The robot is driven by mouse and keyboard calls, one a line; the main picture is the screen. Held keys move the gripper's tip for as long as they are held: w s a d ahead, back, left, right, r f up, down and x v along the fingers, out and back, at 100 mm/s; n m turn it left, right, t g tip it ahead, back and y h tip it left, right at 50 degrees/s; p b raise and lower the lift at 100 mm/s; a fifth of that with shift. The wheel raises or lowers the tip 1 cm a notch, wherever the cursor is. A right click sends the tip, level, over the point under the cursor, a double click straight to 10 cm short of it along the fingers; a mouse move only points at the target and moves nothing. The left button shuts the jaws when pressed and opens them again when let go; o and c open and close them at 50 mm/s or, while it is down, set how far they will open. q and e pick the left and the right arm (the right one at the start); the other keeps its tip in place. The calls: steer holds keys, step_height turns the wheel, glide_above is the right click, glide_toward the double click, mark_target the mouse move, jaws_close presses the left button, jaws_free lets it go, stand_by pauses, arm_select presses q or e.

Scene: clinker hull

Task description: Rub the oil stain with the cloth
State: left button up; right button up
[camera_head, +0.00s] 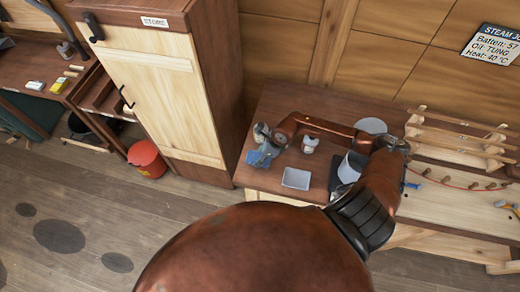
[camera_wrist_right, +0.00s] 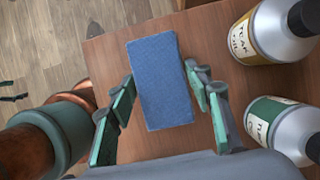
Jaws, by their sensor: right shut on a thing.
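The blue cloth (camera_wrist_right: 160,80) is a flat folded block between the green-padded fingers of my right gripper (camera_head: 264,150). My right gripper is shut on it, over the workbench top. In the head view the cloth (camera_head: 253,159) shows only as a small blue patch by the fingers. No stain shows clearly on the visible bench top. Several dark oval patches (camera_head: 60,236) lie on the plank floor at the lower left; I cannot tell whether any of them is the oil stain. My left gripper is out of view.
A teak-oil bottle (camera_wrist_right: 268,32) and a green-labelled bottle (camera_wrist_right: 275,128) stand close right of the cloth in the wrist view. A pale tray (camera_head: 297,178) is on the bench. Open floor lies lower left.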

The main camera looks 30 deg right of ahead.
steer(key=shift+w+a+r+p, duration=0.15)
steer(key=shift+r+p, duration=0.25)
steer(key=shift+r, duration=0.55)
steer(key=shift+r+p, duration=0.9)
steer(key=shift+r, duration=0.7)
